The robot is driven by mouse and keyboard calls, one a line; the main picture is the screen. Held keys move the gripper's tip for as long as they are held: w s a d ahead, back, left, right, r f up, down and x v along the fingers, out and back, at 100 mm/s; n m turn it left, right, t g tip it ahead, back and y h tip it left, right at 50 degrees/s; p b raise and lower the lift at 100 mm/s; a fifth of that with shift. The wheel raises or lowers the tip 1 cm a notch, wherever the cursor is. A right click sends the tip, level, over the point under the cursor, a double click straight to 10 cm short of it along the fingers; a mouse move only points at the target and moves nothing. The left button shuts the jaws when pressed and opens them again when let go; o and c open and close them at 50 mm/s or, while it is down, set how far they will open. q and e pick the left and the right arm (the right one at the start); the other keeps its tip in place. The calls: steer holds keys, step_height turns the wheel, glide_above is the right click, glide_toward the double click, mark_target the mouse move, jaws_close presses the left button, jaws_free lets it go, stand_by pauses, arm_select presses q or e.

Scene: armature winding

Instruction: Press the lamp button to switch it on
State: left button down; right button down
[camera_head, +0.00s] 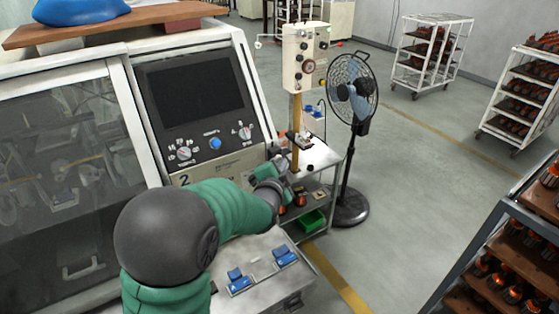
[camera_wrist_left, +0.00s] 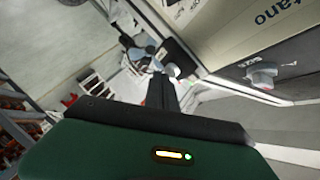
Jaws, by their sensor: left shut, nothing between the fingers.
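The machine's control panel (camera_head: 205,110) stands at the centre left in the head view, with a dark screen, a round blue button (camera_head: 215,143) and two dials. I cannot tell which control is the lamp button, and no lamp is clearly seen. My left arm reaches up from the bottom, and my left gripper (camera_head: 285,170) is right of the panel's lower right corner, apart from the blue button. It is shut and empty. In the left wrist view the dark fingers (camera_wrist_left: 161,93) point toward the machine's side, with a grey knob (camera_wrist_left: 262,76) at the right. My right gripper is not in view.
A control box on a post (camera_head: 305,60) and a standing fan (camera_head: 352,95) are behind the gripper. A small cart (camera_head: 318,157) stands beside the machine. Blue switches (camera_head: 240,280) are on the front ledge. Racks of parts (camera_head: 525,95) line the right; the floor between is clear.

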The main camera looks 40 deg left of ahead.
arm_select(q)
steer(key=shift+a, duration=0.2)
steer(key=shift+s+d, duration=0.15)
steer(key=shift+d, duration=0.15)
steer(key=shift+r, duration=0.1)
steer(key=s+d, duration=0.2)
steer(key=d, duration=0.3)
steer(key=shift+s+d+p, duration=0.15)
steer(key=shift+d+p, duration=0.2)
